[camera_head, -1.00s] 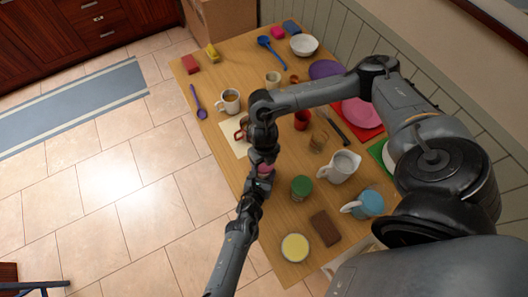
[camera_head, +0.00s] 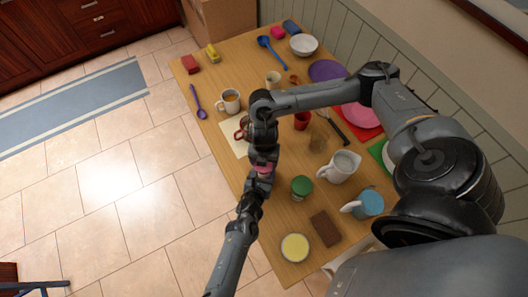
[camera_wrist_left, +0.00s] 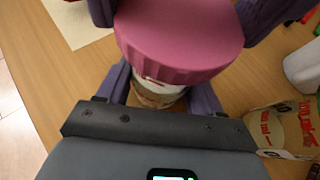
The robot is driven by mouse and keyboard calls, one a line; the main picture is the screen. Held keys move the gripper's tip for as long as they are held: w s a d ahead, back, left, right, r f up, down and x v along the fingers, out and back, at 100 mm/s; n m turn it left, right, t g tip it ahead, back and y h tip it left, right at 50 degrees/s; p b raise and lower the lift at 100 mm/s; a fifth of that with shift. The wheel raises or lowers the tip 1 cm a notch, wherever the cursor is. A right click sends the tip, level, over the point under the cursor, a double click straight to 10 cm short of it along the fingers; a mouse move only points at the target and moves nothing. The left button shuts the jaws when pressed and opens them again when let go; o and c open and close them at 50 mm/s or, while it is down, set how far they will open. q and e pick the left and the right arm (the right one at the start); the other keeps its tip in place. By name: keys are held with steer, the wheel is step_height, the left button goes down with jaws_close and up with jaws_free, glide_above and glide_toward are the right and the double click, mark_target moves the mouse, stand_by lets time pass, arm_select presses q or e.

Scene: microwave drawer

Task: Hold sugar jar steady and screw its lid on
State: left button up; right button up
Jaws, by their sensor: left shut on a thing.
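The sugar jar shows in the left wrist view as a pale, printed body (camera_wrist_left: 155,97) under a wide pink lid (camera_wrist_left: 180,42). My left gripper (camera_wrist_left: 160,92) is shut around the jar body from both sides. The fingers of my right gripper (camera_wrist_left: 182,15) flank the lid and appear to touch its edges. In the head view the pink lid (camera_head: 263,168) sits between my left gripper (camera_head: 258,180) below and my right gripper (camera_head: 263,156) above. The lid rests on top of the jar, but its thread is hidden. Both arms largely cover the jar there.
Close by are a green-lidded jar (camera_head: 302,186), white pitcher (camera_head: 340,167), brown block (camera_head: 325,228), yellow-topped bowl (camera_head: 295,247) and blue pitcher (camera_head: 366,204). A mug (camera_head: 229,101) stands farther back. The table's left edge is near my grippers. Some wood is clear around the green-lidded jar.

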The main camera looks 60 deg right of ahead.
steer(key=shift+s+a, duration=0.1)
steer(key=shift+a, duration=0.05)
steer(key=o, duration=1.1)
steer(key=n, duration=1.6)
steer(key=shift+s+f, duration=0.1)
steer(key=shift+s, duration=0.05)
steer(key=n, duration=0.5)
steer(key=shift+n, duration=1)
steer(key=shift+w, duration=0.2)
